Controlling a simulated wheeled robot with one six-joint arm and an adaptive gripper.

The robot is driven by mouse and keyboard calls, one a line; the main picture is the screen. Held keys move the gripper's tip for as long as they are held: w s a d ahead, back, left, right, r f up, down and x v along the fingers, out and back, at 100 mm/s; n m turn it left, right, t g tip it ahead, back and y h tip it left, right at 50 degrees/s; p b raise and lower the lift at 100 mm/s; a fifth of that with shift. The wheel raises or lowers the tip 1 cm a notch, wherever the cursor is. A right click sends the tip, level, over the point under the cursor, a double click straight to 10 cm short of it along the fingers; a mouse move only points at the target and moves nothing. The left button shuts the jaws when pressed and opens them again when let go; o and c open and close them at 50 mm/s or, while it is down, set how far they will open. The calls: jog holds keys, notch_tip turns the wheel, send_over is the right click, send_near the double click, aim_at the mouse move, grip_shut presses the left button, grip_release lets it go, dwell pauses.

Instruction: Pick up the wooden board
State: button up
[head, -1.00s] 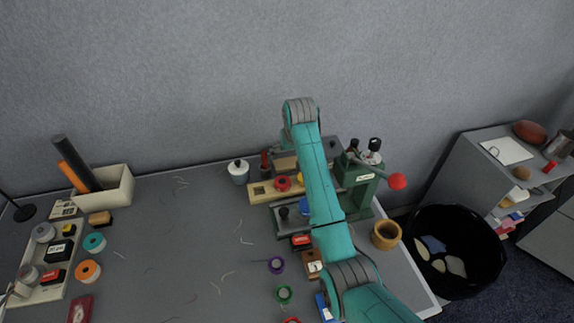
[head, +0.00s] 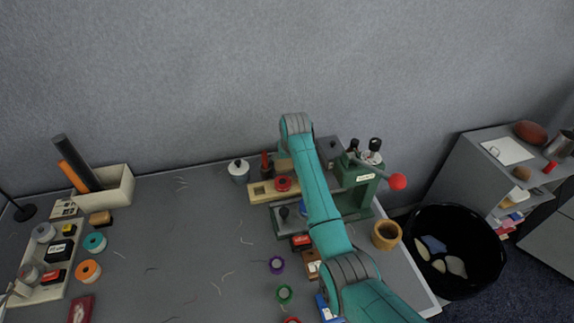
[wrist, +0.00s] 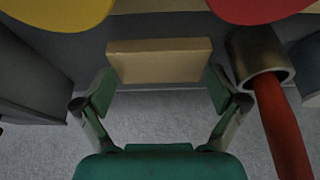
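The wooden board (wrist: 160,60) is a plain tan block in the upper middle of the wrist view. In the head view a bit of it (head: 284,165) shows at the back of the table, left of my arm. My gripper (wrist: 160,88) is open, with one finger near each end of the board. Nothing is held, and I cannot tell whether a fingertip touches the board. In the head view my gripper is hidden behind my arm.
A red stick in a metal cup (wrist: 275,100) stands close beside the right finger. Yellow (wrist: 60,12) and red (wrist: 250,8) round tops crowd the other side. A green press (head: 362,185) stands right of my arm. The table's middle (head: 190,240) is mostly clear.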

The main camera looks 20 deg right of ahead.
jog(key=c, duration=0.5)
jog(key=shift+o, duration=0.2)
